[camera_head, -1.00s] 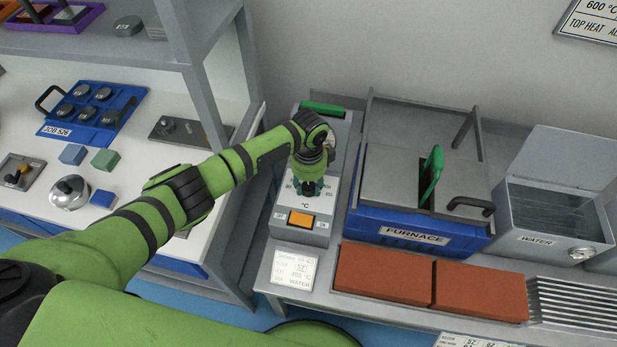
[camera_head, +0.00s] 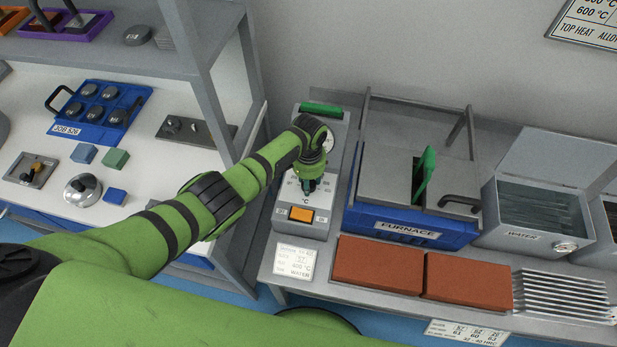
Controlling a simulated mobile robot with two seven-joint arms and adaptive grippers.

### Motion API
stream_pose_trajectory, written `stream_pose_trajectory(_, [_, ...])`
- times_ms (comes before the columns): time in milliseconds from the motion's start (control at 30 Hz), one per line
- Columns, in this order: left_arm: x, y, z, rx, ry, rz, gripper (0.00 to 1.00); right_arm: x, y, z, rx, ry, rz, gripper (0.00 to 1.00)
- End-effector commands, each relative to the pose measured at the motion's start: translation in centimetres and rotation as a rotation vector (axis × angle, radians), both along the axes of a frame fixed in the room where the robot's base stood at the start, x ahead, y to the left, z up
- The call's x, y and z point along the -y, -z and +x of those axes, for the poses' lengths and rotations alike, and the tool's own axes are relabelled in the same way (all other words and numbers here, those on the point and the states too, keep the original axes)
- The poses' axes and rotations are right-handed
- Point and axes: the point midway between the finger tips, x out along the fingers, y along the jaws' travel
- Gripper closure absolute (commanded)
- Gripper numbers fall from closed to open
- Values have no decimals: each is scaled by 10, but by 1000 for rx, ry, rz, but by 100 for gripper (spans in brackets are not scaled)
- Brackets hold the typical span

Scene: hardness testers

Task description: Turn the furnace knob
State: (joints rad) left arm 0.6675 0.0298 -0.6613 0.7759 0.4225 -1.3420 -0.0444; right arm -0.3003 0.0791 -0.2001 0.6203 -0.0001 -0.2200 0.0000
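My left arm reaches in from the left, and my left gripper (camera_head: 309,186) points down at the dial, over the spot where the knob sits. The gripper and wrist hide the knob. I cannot tell whether the fingers are shut on it. My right gripper is not in view.
Two red-brown bricks (camera_head: 378,266) lie in front of the furnace. A water tank (camera_head: 520,236) with an open lid and a metal rack (camera_head: 565,295) stand to the right.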

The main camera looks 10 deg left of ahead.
Motion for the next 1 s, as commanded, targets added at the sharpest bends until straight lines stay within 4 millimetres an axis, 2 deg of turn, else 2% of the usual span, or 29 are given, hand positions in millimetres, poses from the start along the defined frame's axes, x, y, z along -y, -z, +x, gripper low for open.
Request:
stream_pose_trajectory(400, [2,-1,1,2,-243,-6,92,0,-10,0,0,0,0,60])
stream_pose_trajectory(1000, [1,-1,2,5,-302,-5,92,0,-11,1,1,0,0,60])
